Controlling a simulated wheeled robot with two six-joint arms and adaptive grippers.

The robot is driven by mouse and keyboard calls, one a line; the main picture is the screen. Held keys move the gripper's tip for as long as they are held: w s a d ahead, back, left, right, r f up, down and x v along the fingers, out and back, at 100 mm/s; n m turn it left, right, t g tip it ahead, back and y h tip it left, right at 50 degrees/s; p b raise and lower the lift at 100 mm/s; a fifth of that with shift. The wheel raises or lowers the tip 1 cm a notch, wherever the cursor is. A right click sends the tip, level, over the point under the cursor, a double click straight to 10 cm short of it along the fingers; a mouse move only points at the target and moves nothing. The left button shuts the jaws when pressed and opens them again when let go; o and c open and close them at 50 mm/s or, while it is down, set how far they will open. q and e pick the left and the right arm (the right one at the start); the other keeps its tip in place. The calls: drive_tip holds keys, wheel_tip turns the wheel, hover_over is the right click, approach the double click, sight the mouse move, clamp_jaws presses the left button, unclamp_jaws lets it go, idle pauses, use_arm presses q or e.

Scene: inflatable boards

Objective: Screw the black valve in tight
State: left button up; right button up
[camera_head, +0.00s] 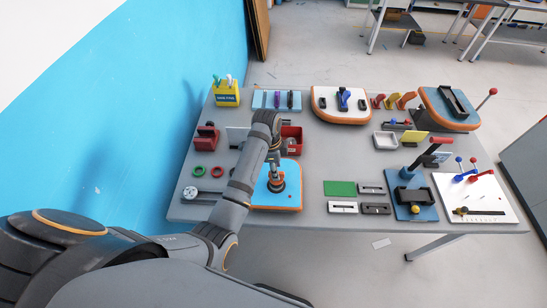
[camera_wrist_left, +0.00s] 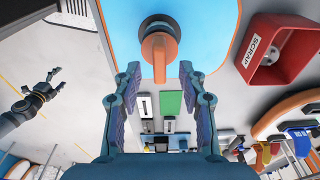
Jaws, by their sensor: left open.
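A blue board with an orange edge (camera_head: 284,199) lies near the front edge of the table. On it stands a round black valve (camera_wrist_left: 147,22) topped by an orange lever; the orange part shows low in the head view (camera_head: 277,184). My left gripper (camera_head: 274,168) is right above the board and hides part of the valve. My right gripper (camera_wrist_left: 52,82) shows small at the left of that view, fingers apart and empty, over the floor.
A red bin marked SCRAP (camera_wrist_left: 283,58) stands close to the blue board. Green and red rings (camera_head: 208,171) lie to its left. A green plate (camera_head: 339,188) and grey blocks lie to its right. Other boards with levers (camera_head: 411,203) fill the table's right side.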

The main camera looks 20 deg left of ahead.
use_arm(q)
drive_tip(key=shift+d+f, duration=0.15)
drive_tip(key=shift+f, duration=1.65)
drive_tip(key=shift+c, duration=0.6)
clamp_jaws()
drive_tip(key=c, duration=0.5)
unclamp_jaws()
clamp_jaws()
drive_tip(key=m, duration=0.3)
